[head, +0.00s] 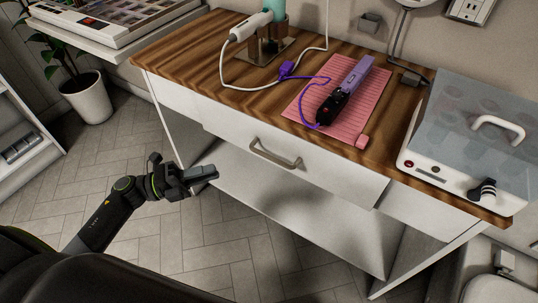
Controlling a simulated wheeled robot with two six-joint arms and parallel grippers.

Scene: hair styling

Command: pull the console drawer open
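The console (160,95) has a wood top and white body. Its white drawer front (335,180) sits under the top, with a metal bar handle (275,158) at its middle. My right gripper is out of view.
On the top are a hair dryer in a stand (252,27), a flat iron (345,90) on a pink mat (360,120), and a white lidded appliance (465,125). An open lower shelf (310,220) lies below the drawer. The floor in front is clear. A plant (85,98) stands behind left.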

